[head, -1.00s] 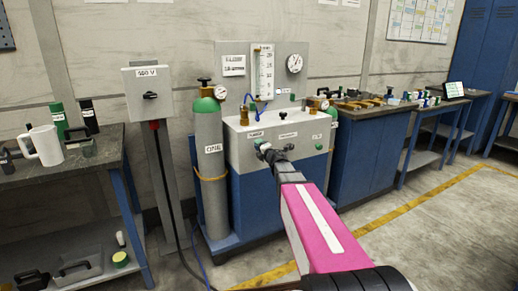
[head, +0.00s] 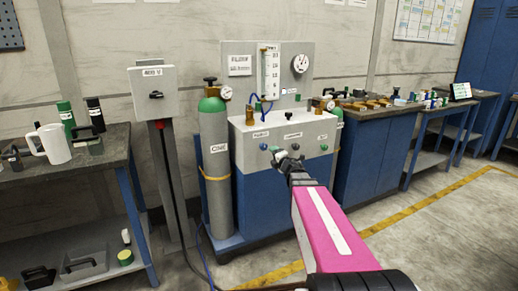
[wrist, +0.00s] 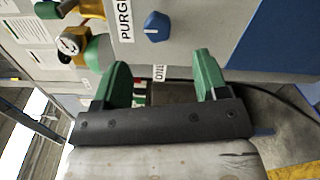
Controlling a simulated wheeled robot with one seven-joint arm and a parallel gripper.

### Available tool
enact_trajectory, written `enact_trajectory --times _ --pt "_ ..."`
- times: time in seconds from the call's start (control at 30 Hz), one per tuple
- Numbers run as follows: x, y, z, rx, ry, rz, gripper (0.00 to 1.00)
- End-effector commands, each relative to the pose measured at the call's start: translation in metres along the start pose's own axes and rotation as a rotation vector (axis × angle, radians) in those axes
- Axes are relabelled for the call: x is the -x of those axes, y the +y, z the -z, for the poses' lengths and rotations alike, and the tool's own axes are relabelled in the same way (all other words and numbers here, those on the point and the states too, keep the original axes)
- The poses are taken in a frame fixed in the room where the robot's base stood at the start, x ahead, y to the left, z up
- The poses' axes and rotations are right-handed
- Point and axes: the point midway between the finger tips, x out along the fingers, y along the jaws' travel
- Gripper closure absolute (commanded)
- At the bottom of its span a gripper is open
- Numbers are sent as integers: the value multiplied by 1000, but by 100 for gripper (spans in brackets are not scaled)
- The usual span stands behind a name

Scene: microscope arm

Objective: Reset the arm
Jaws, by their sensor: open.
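My arm with its pink link (head: 335,230) reaches forward from the bottom of the head view. My gripper (head: 278,155) is at its far end, in front of the grey control panel (head: 305,130) on the blue cabinet. In the wrist view my gripper (wrist: 160,85) has its two green fingers spread apart, with nothing held between them. A blue knob (wrist: 157,27) beside a PURGE label is above the fingers in that view, clear of them. The same left-hand blue knob (head: 263,147) shows just left of the gripper in the head view.
A grey-green gas cylinder (head: 215,165) stands left of the cabinet. A switch box (head: 153,88) on a post is farther left, beside a bench with a white mug (head: 55,145). Benches with small items line the right. The floor at right is clear.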

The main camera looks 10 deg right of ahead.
Motion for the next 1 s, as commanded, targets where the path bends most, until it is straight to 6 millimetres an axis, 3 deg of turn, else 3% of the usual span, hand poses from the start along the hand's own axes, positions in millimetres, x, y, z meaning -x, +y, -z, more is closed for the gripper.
enact_trajectory --times 0.17,0.33,0.47,0.57,0.73,0.83,1.0 --pt "12 -19 -8 -187 -149 82 33" --pt "37 -57 -14 -484 -373 222 33" --pt "68 -96 -4 -738 -558 364 33" --pt "96 -125 11 -932 -701 489 33" --pt "152 -166 58 -1234 -937 737 33" --pt "185 -181 91 -1380 -1066 896 33" --pt "229 -189 139 -1535 -1229 1129 33"
